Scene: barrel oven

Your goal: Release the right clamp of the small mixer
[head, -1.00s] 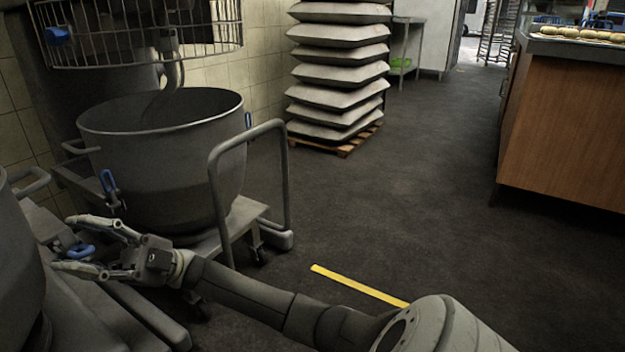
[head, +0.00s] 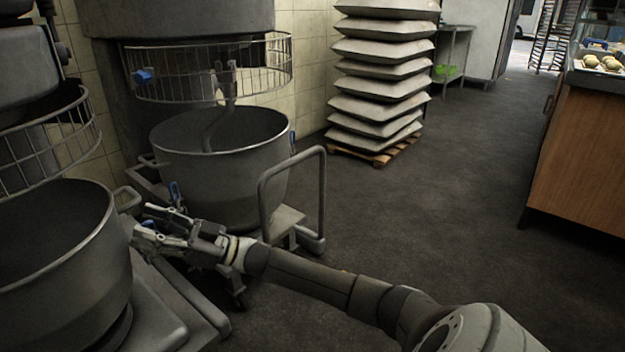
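Two mixers stand on the left. The nearer mixer's bowl (head: 62,275) is cut off by the left edge, and the farther bowl (head: 225,175) stands behind it. I cannot tell for sure which is the small mixer. My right gripper (head: 141,220) is at the right rim side of the nearer bowl, in front of the farther one. Its fingers point left, and I cannot make out whether anything is between them. The nearer mixer's blue clamp is not visible now. My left gripper is not in view.
A metal push handle (head: 322,195) rises right of my gripper. Wire guards (head: 215,70) hang above both bowls. Stacked sacks (head: 380,85) stand on a pallet (head: 375,153) at the back. A wooden counter (head: 585,160) is at right. The floor between is clear.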

